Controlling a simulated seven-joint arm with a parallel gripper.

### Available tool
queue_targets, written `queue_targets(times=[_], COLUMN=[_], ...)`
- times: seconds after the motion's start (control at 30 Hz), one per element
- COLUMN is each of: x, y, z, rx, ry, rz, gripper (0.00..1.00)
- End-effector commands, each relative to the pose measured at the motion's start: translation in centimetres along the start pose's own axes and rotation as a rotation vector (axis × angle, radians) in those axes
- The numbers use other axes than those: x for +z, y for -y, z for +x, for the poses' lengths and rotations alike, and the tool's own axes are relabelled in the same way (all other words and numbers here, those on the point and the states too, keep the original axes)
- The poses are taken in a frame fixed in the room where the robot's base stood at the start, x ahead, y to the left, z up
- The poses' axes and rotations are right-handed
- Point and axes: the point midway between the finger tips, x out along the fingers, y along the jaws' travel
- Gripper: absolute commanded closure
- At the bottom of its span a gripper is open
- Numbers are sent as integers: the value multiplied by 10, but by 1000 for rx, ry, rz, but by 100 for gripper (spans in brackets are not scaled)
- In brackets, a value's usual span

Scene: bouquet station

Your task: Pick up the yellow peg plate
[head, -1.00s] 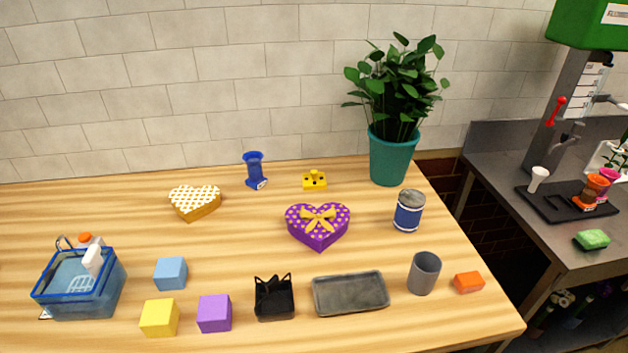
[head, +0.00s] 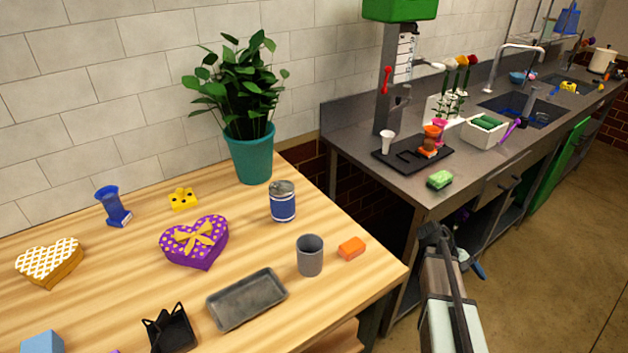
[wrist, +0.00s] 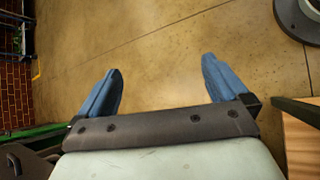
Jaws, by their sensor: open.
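A small yellow plate with pegs (head: 183,199) lies on the wooden table near the wall in the head view, between a blue stand (head: 113,207) and the plant pot (head: 251,155). It is not in the wrist view. My gripper (wrist: 160,70) is open and empty in the wrist view, its blue fingers spread over bare floor. In the head view my arm is at the lower right, beside the counter and far from the yellow plate.
On the table are a purple heart box (head: 196,243), a blue-banded can (head: 283,203), a grey cup (head: 310,256), a grey tray (head: 247,299) and an orange block (head: 352,249). The grey counter (head: 395,187) stands to the right, past a gap.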

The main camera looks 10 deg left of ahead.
Motion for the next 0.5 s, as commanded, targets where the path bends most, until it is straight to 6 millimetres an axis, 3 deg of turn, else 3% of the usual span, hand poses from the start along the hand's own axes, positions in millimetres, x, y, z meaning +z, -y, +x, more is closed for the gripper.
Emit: queue_targets(times=[0.2, 0.5], x=[5, -22], y=[-13, 27], z=[-35, -91], rx=[-25, -147], ry=[-30, -209], rz=[-106, -428], gripper=[0, 0])
